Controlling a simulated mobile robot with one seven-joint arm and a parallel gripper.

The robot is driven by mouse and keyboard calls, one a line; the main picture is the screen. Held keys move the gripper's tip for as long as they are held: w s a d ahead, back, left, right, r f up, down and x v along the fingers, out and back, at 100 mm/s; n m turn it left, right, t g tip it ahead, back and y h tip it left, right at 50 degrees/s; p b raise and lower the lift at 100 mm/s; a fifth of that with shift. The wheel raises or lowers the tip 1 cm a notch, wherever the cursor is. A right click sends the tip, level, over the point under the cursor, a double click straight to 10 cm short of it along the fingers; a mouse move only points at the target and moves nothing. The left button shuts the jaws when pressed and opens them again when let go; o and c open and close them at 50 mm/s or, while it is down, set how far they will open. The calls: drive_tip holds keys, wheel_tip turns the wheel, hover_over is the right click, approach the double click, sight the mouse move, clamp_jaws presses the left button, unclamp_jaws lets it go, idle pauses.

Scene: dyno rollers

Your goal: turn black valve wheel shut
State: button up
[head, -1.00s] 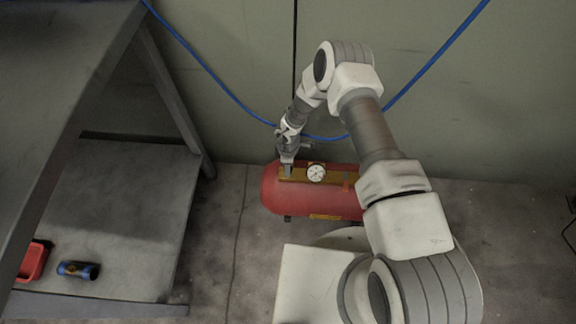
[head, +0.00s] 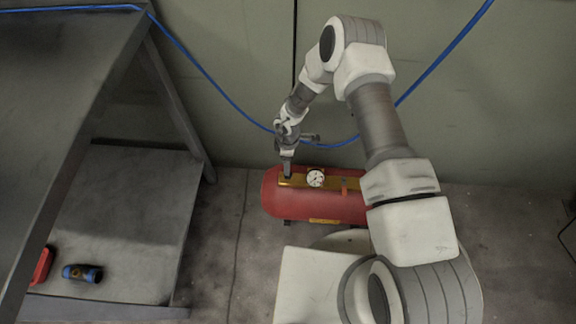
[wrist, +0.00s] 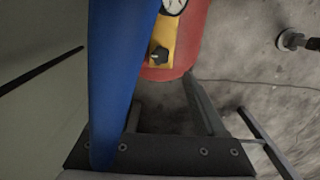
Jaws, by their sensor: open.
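The black valve wheel (wrist: 160,55) sits on a yellow plate (wrist: 163,42) on top of the red compressor tank (wrist: 190,40). In the head view the tank (head: 315,205) lies on the floor by the wall, and my gripper hides the wheel or makes it hard to pick out. My gripper (head: 287,172) points down over the left end of the plate. In the wrist view my gripper (wrist: 163,88) is open and empty, with the wheel beyond the fingertips, roughly between them. The blue hose covers part of the left finger. Contact with the wheel cannot be told.
A white-faced gauge (head: 315,178) stands on the plate right of my gripper. A blue hose (head: 215,78) hangs along the wall and crosses close in front of the wrist camera (wrist: 115,75). A grey shelf table (head: 120,220) stands left, holding a blue cylinder (head: 82,272).

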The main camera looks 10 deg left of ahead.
wheel_tip(320, 180, up, 10)
drive_tip(key=p, duration=0.2)
drive_tip(key=shift+f, duration=0.25)
